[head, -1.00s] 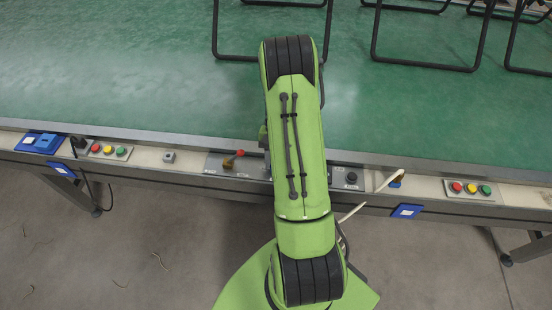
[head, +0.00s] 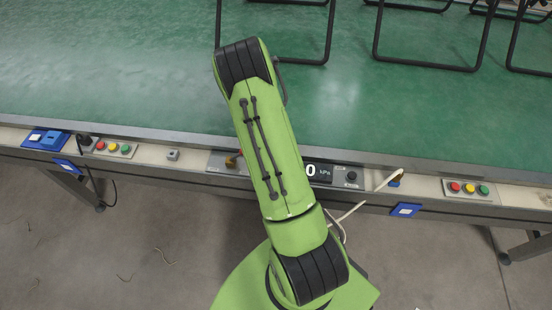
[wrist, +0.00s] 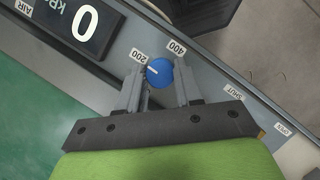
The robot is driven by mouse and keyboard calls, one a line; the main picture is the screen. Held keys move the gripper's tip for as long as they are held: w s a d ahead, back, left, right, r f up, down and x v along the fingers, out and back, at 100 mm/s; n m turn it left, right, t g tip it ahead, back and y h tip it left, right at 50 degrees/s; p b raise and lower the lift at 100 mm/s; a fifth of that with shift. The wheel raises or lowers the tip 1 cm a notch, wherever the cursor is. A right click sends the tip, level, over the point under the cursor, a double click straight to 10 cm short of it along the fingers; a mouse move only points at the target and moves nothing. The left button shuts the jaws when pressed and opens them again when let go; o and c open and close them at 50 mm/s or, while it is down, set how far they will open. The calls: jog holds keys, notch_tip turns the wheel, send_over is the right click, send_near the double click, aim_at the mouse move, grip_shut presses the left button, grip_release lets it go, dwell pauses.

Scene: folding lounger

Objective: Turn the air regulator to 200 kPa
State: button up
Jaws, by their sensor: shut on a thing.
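The air regulator's blue knob (wrist: 159,71) shows in the wrist view between the fingers of my gripper (wrist: 160,82). My gripper is shut on it. The knob's short white pointer mark points up and left, roughly toward the "200" label (wrist: 139,56). The "400" label (wrist: 177,47) lies at the knob's upper right. The dark pressure display (wrist: 76,22) reads 0; it also shows in the head view (head: 318,172) with "kPa". In the head view my arm hides the blue knob and my gripper.
The panel lies along the near edge of the green conveyor (head: 110,75). A brass-coloured valve (head: 232,160) sits left of my arm, its handle mostly hidden. A black knob (head: 352,177) and a pale lever (head: 390,178) are to the right. Black frames (head: 428,40) stand on the belt.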

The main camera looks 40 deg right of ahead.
dwell(0.3)
jog(key=o, duration=1)
jog(key=p+v, duration=0.4)
jog(key=v, duration=1.1)
jog(key=shift+w+r, duration=0.2)
jog(key=shift+r, duration=0.1)
jog(key=shift+a, duration=0.1)
